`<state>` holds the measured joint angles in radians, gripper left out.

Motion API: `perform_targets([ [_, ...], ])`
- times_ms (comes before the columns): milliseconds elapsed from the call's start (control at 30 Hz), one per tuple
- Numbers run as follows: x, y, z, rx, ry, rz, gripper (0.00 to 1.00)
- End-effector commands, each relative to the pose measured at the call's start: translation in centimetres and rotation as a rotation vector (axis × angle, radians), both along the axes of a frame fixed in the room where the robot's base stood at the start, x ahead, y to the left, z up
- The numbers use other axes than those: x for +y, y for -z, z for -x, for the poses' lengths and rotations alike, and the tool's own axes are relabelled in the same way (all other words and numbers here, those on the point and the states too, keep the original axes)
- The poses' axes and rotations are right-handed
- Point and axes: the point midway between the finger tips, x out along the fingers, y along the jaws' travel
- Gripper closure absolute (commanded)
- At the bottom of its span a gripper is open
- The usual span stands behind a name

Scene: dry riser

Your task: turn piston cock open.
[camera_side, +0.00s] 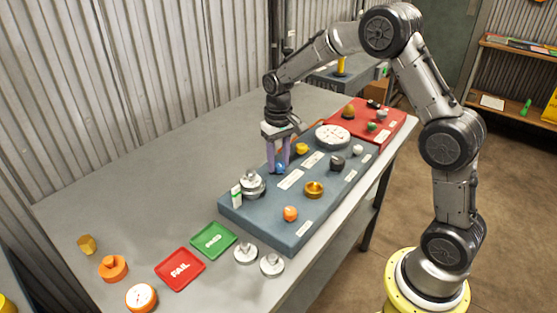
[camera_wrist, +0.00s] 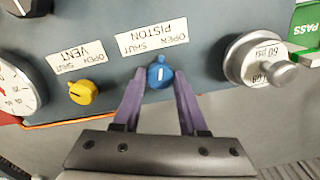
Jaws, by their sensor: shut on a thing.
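The piston cock is a small blue knob (camera_wrist: 160,73) on the blue-grey panel, beside the white label (camera_wrist: 152,37) marked PISTON, OPEN and SHUT. My gripper (camera_wrist: 160,82) has its two purple fingers on either side of this knob, shut on it. The knob's small nub points toward the label; I cannot tell surely which word it lines up with. In the side view my gripper (camera_side: 278,168) reaches down to the panel, and the blue knob (camera_side: 281,168) shows partly between and behind the fingers.
Beside the cock stand a yellow vent knob (camera_wrist: 83,92) and a silver 50 psi weight (camera_wrist: 258,62) on the blue-grey panel (camera_side: 262,215). A round white gauge (camera_side: 332,136) and a red panel (camera_side: 390,117) lie farther back. Red FAIL (camera_side: 180,269) and green PASS (camera_side: 213,238) trays lie in front.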

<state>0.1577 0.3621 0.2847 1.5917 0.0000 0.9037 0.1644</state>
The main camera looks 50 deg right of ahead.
Motion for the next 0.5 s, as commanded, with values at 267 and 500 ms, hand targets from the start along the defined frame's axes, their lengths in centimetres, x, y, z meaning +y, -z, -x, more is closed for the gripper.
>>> perform_targets([
  [267,-0.01,-0.18,-0.06,-0.003,0.237,0.0,1.0],
  [500,-0.02,-0.19,-0.05,-0.003,0.383,0.0,1.0],
])
